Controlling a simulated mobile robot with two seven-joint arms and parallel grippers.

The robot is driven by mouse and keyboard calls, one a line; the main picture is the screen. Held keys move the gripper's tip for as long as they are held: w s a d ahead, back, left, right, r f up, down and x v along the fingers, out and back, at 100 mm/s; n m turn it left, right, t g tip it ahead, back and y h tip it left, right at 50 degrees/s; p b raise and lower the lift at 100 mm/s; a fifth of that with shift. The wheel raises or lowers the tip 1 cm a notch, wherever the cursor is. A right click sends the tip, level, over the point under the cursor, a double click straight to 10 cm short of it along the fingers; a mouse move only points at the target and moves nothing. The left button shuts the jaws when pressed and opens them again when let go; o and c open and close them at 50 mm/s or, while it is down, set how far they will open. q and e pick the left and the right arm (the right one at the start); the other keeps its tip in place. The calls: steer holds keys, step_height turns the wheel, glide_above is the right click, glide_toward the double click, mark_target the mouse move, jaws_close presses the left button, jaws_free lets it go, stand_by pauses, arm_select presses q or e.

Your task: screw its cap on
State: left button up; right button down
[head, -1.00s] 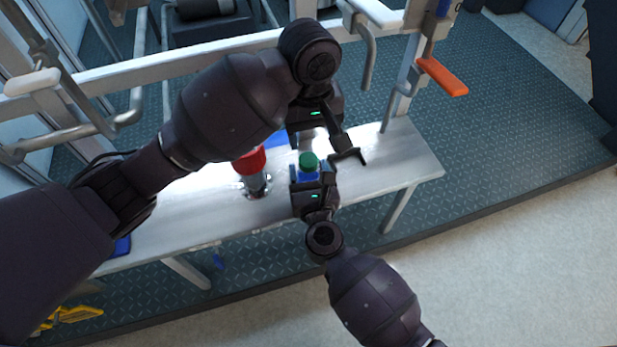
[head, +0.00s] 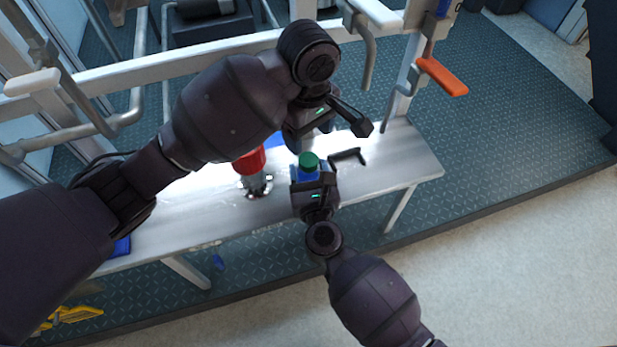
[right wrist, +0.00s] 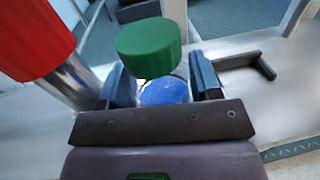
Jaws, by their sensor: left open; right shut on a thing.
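In the head view, a blue bottle (head: 309,174) stands upright between the fingers of my right gripper (head: 311,180), which is shut on it. The green cap (head: 309,160) is on top of the bottle. The right wrist view shows the green cap (right wrist: 148,48) above the blue bottle (right wrist: 164,93); whether it is fully seated I cannot tell. My left gripper (head: 345,128) is open and empty, above and right of the cap, apart from it. Its inner side is partly hidden by its own wrist.
A red-topped metal cylinder (head: 250,162) stands just left of the bottle on the pale bench (head: 400,170). A dark hook-shaped piece (head: 347,156) shows right of the bottle. A rail (head: 150,66) runs behind. The bench's right end is clear.

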mark_target(308, 159)
arm_select(q)
steer(key=shift+f, duration=3.85)
